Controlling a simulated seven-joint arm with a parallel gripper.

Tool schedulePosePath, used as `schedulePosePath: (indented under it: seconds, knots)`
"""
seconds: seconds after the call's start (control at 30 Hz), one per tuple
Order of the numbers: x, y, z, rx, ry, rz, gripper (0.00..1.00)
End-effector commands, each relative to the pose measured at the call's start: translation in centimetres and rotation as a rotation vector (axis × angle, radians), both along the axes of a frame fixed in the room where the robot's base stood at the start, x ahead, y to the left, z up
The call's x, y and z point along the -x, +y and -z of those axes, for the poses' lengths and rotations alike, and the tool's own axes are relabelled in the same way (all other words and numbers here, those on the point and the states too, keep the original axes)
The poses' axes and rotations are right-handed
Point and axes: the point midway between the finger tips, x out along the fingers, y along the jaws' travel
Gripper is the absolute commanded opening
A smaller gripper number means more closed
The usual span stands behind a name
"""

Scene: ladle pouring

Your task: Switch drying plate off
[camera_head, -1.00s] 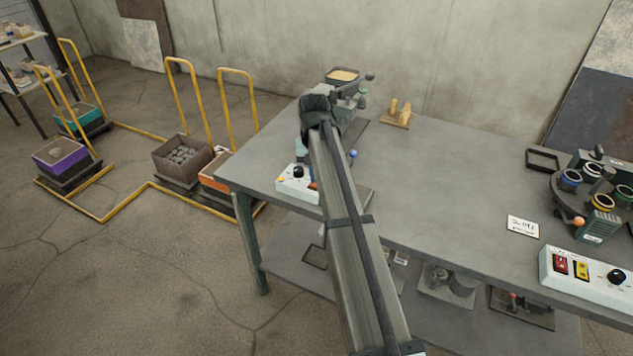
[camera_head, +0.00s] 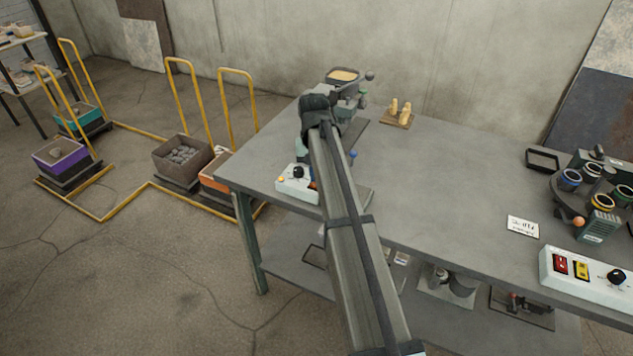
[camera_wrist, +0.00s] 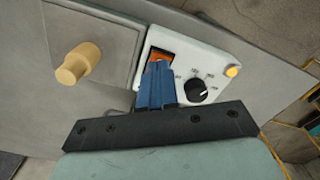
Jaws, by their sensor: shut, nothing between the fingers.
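The white control box (camera_wrist: 205,65) is in the wrist view, with an orange rocker switch (camera_wrist: 161,56), a black dial (camera_wrist: 196,90) and a bright orange lamp (camera_wrist: 232,71). My gripper (camera_wrist: 158,68) is shut, its blue fingertips at the lower edge of the orange switch, partly covering it; I cannot tell whether they touch. A flat grey plate (camera_wrist: 110,33) lies beside the box, with a beige peg-like piece (camera_wrist: 78,64) on it.
A second control box (camera_head: 590,278) with red and yellow switches stands at the table's right front. A rack of ringed cups (camera_head: 598,201) is behind it. Beige pieces on a small board (camera_head: 398,115) stand at the back. The table's middle is clear.

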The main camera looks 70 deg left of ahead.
Motion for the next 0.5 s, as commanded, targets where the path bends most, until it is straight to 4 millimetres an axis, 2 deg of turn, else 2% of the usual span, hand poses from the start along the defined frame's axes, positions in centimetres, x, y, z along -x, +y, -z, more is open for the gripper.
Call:
schedulePosePath:
  seconds: [0.5]
  knots:
    - [0.00,0.00,0.36,0.000,0.000,0.000,0.00]
